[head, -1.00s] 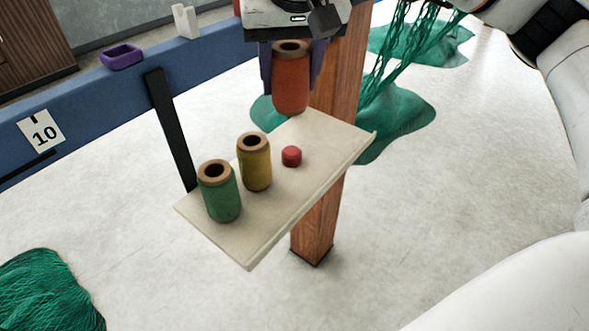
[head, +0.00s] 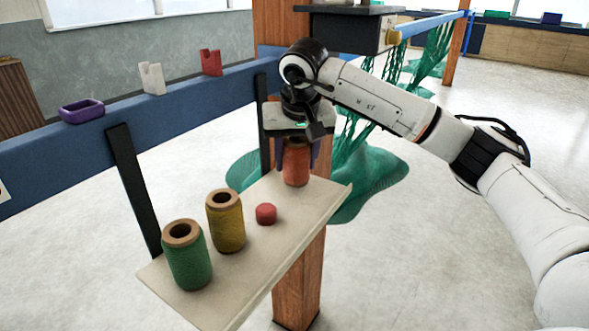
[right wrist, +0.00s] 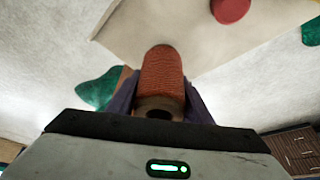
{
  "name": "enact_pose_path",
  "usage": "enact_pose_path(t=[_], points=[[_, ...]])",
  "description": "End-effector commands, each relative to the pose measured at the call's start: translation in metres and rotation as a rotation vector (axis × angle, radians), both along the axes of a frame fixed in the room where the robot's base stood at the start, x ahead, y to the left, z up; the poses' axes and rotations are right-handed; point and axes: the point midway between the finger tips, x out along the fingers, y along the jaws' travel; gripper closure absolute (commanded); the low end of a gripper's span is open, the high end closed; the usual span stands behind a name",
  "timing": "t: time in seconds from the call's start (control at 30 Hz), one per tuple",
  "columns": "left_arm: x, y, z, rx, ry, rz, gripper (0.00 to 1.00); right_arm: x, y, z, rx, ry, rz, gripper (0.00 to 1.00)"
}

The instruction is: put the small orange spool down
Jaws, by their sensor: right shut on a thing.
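The small orange spool (head: 296,165) is upright at the far end of the pale shelf board (head: 262,260). My right gripper (head: 297,155) is shut on it from above, with a purple finger on each side. In the right wrist view the orange spool (right wrist: 162,75) sits between the fingers, its brown end toward the camera. I cannot tell whether its base touches the board. My left gripper is not in view.
On the board stand a yellow spool (head: 225,222) and a green spool (head: 187,257), with a small red cylinder (head: 266,214) beside the yellow one. A wooden post (head: 299,290) is under the board. A blue rail (head: 60,150) and green nets (head: 365,180) are near.

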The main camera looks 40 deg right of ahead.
Motion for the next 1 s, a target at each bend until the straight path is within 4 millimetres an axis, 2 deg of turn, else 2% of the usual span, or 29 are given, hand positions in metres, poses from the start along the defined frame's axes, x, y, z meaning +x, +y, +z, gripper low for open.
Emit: enact_pose_path(t=[0.03, 0.13, 0.5, 0.53, 0.63, 1.0], points=[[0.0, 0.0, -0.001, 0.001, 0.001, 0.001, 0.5, 0.0, 0.0, -0.009, -0.001, 0.003, -0.001, 0.79], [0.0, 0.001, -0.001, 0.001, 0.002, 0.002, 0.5, 0.0, -0.001, -0.021, -0.001, 0.0, 0.0, 0.79], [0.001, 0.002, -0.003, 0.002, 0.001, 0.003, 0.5, 0.0, 0.0, -0.025, 0.0, -0.001, 0.0, 0.79], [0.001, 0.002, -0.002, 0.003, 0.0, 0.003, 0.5, 0.0, 0.0, -0.026, -0.001, 0.0, 0.0, 0.53], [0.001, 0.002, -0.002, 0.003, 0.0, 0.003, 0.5, 0.0, 0.0, -0.025, -0.001, 0.0, 0.0, 0.36], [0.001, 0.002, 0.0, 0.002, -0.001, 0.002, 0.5, 0.0, 0.0, -0.02, 0.001, -0.001, -0.001, 0.35]])
